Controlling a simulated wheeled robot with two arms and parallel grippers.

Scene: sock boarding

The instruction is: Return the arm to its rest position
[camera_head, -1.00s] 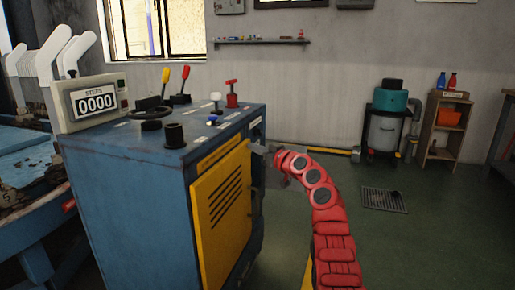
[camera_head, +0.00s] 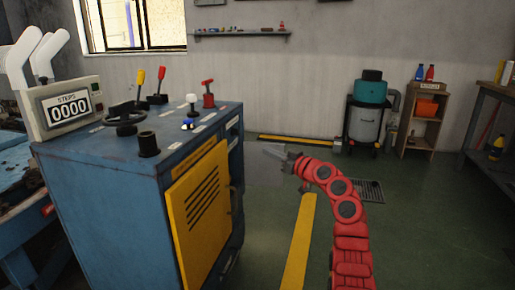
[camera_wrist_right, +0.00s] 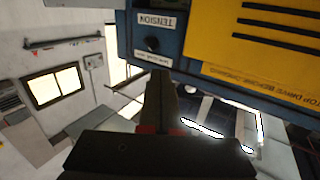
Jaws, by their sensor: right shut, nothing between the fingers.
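My right arm (camera_head: 348,210) is red and segmented, and it rises from the bottom right of the head view. Its gripper (camera_head: 272,153) is to the right of the blue machine cabinet (camera_head: 100,215), pointing left, with floor showing between them. In the right wrist view the dark fingers (camera_wrist_right: 168,100) are together and empty. The cabinet's blue panel with a TENSION label (camera_wrist_right: 158,20) and a dark knob (camera_wrist_right: 152,44) shows beyond them. My left gripper is not in view.
The cabinet has a yellow slatted door (camera_head: 203,210), a handwheel (camera_head: 125,118), levers and a step counter (camera_head: 68,108) on top. A teal-topped vacuum (camera_head: 366,115), a small shelf (camera_head: 424,120) and a workbench (camera_head: 490,92) stand at the right. Green floor around my arm is clear.

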